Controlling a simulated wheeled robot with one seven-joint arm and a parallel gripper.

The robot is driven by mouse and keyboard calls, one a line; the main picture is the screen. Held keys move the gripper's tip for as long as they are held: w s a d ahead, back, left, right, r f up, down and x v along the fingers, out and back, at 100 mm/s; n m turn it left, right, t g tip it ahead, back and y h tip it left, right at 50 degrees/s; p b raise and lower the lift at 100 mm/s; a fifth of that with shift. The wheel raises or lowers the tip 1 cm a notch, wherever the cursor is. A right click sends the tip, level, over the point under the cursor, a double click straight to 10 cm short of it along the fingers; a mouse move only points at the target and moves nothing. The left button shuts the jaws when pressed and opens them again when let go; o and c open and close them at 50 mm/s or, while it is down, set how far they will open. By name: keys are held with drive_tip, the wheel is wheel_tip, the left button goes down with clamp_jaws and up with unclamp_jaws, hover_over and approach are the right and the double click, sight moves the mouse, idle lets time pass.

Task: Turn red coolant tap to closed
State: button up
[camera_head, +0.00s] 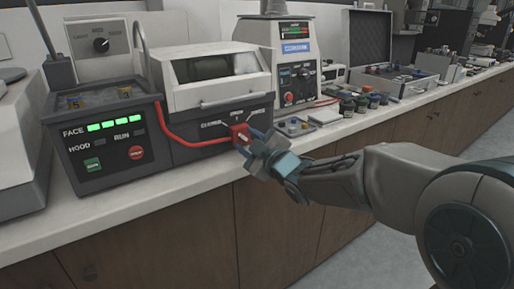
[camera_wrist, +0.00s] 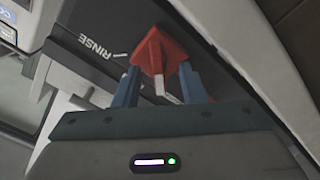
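The red coolant tap (camera_head: 237,130) is on the front of the dark grey machine base, at its right end, below a row of small printed labels. In the wrist view the tap (camera_wrist: 158,52) is a red angular knob with a white stripe, beside the word RINSE and a tick mark. My gripper (camera_head: 251,143) is at the tap from the front right. In the wrist view my gripper (camera_wrist: 160,75) has its two blue fingers apart, one on each side of the tap. Whether they press on it cannot be told. The fingers hide part of the tap in the head view.
A red hose (camera_head: 190,143) runs along the machine's front to the tap. A control box (camera_head: 108,140) with green lights and a red button stands to the left. Small jars (camera_head: 362,100) and a tray (camera_head: 293,127) are to the right. The floor in front is clear.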

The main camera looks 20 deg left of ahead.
drive_tip(key=p+v, duration=0.1)
drive_tip(key=v, duration=1.2)
drive_tip(key=shift+s+d+p, duration=0.15)
drive_tip(key=shift+s+p, duration=0.05)
drive_tip(key=shift+p, duration=0.15)
drive_tip(key=d+r+m+h+p, duration=0.3)
drive_tip(key=d+m+h+p, duration=0.35)
drive_tip(key=d, duration=0.25)
drive_tip(key=d+r+m+h+p, duration=0.4)
drive_tip(key=d+m+h+p, duration=0.2)
drive_tip(key=d+p, duration=0.25)
drive_tip(key=s+d+r+m+g+p, duration=0.2)
drive_tip(key=s+d+m+g+p, duration=0.1)
drive_tip(key=s, duration=0.5)
drive_tip(key=s+d+r+m+g+h+p, duration=0.1)
drive_tip(key=s+d+r+m+g+p, duration=0.1)
drive_tip(key=s+g+p, duration=0.3)
drive_tip(key=s+d+m+p, duration=0.1)
drive_tip(key=s, duration=0.2)
drive_tip(key=shift+s+r+m+g, duration=0.15)
drive_tip(key=shift+s+m+g, duration=0.2)
drive_tip(key=shift+g, duration=0.05)
